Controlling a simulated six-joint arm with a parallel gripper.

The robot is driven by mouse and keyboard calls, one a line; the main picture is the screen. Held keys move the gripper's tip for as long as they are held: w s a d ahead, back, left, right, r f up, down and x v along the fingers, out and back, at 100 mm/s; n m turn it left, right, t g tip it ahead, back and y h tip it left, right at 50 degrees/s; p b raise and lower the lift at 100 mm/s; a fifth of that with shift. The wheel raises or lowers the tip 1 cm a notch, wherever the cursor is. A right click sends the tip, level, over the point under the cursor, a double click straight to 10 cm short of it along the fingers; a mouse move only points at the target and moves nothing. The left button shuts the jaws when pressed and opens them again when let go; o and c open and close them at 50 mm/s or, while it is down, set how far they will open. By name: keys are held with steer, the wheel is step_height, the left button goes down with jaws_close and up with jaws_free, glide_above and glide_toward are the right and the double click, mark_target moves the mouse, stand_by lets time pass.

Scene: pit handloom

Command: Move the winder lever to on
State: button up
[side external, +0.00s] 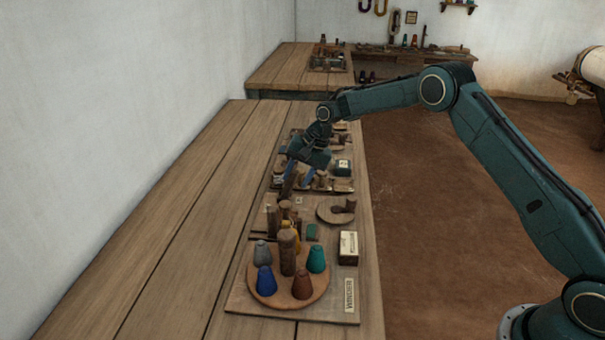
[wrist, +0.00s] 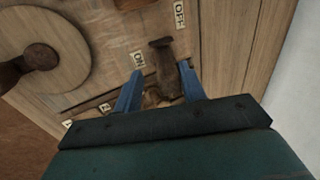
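The wooden winder lever (wrist: 167,72) shows in the wrist view as a brown peg with a wider knob end. It stands between the two blue fingers of my gripper (wrist: 161,68). My gripper is open, with a finger on each side of the lever. A gap shows at the left finger; contact at the right finger is unclear. The ON label (wrist: 139,58) is just left of the knob, and the OFF label (wrist: 179,14) is farther up and right. In the side view my gripper (side external: 287,188) points down at the board; the lever is hard to single out there.
A round wooden disc with a knob (wrist: 72,38) lies left of the lever. In the side view, a round stand (side external: 262,291) holds coloured cones around a wooden post (side external: 287,254). A labelled box (side external: 348,247) is nearby. The bench's left side (side external: 165,220) is clear.

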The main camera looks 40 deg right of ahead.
steer(key=shift+w+a, duration=0.1)
steer(key=shift+w, duration=0.05)
steer(key=shift+w+a, duration=0.15)
stand_by(0.4)
steer(key=shift+o, duration=0.8)
steer(key=shift+r, duration=0.1)
steer(key=shift+r, duration=3.15)
